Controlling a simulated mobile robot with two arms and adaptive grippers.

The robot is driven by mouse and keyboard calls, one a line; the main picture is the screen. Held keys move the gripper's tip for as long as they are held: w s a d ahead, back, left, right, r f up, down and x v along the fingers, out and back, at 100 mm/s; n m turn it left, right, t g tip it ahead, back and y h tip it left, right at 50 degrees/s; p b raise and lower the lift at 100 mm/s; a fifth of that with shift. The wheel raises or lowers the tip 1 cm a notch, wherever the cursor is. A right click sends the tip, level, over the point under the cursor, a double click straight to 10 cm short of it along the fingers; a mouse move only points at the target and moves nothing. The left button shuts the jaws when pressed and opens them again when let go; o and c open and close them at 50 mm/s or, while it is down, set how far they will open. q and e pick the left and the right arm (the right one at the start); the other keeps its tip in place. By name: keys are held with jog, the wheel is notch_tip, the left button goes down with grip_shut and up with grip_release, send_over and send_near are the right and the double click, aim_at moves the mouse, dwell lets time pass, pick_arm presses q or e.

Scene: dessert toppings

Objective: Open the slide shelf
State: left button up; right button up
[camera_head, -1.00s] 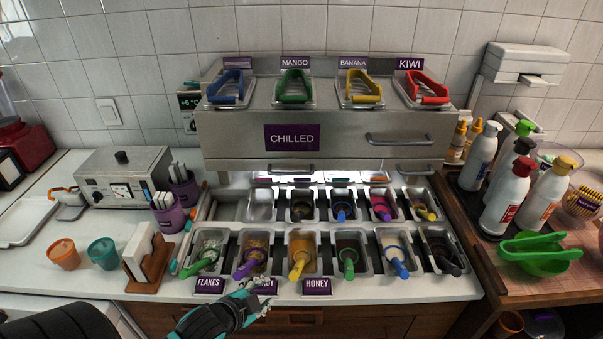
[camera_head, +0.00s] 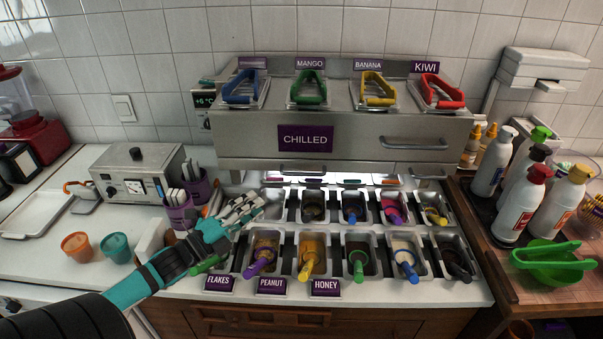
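The steel chilled unit (camera_head: 245,135) stands at the back of the counter. It has a long bar handle (camera_head: 414,143) at the right of its front. Below its front edge are two smaller handles, a left one (camera_head: 302,169) and a right one (camera_head: 428,173); I cannot tell which part is the slide shelf. My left gripper (camera_head: 250,209) is over the left end of the topping bins, its fingers spread and empty. It is in front of and below the left small handle, apart from it. It hides part of the leftmost bins. My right gripper is not in view.
Topping bins with coloured scoops, such as the yellow one (camera_head: 310,262), fill the counter in front of the unit. Purple cups (camera_head: 180,217) stand just left of my gripper. Bottles (camera_head: 523,207) and a green bowl (camera_head: 552,263) are at the right.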

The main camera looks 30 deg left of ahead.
aim_at(302, 173)
pick_arm(q)
jog(key=p+x, duration=0.3)
jog(key=x, duration=1.2)
jog(key=shift+w, duration=0.35)
jog(key=shift+c, duration=0.2)
jog(key=shift+d+f, duration=0.1)
grip_shut()
